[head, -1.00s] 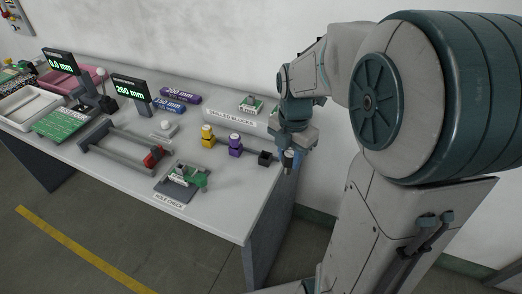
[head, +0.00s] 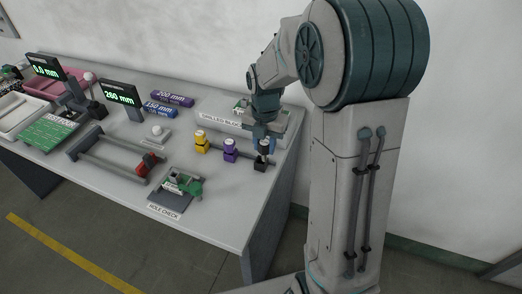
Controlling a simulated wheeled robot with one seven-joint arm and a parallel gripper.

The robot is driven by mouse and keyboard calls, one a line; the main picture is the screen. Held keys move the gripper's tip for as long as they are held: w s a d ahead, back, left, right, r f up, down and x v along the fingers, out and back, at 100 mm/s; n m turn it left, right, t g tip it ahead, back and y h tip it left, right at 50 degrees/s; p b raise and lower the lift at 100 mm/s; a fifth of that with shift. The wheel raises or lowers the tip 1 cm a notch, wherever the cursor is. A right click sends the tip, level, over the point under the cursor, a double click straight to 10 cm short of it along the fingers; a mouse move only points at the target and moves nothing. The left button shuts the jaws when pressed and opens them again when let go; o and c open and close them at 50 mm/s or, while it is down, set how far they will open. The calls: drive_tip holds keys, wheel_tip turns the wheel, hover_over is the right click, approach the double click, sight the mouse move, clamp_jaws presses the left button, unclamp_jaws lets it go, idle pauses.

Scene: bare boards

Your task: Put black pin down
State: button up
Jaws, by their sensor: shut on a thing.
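My gripper (head: 264,141) is at the right end of the row of pin holders. It is shut on the black pin (head: 263,150), which looks small, dark and upright between the fingers. The pin is right above or in the black holder block (head: 260,166); I cannot tell whether its lower end is inside. The fingers hide part of the pin.
A purple pin and holder (head: 230,151) and a yellow pin and holder (head: 202,143) stand to the left. The drilled blocks tray (head: 222,120) lies behind. The hole check fixture (head: 179,186) is in front. The table's right edge is close by.

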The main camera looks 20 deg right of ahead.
sight(261, 153)
drive_tip(key=shift+w+a+f, duration=0.25)
drive_tip(key=shift+w+f, duration=0.4)
drive_tip(key=shift+w, duration=0.3)
drive_tip(key=shift+f+p, duration=0.3)
drive_tip(key=shift+f, duration=1.6)
drive_tip(key=shift+f, duration=0.2)
drive_tip(key=o, duration=1)
drive_tip(key=shift+c, duration=0.2)
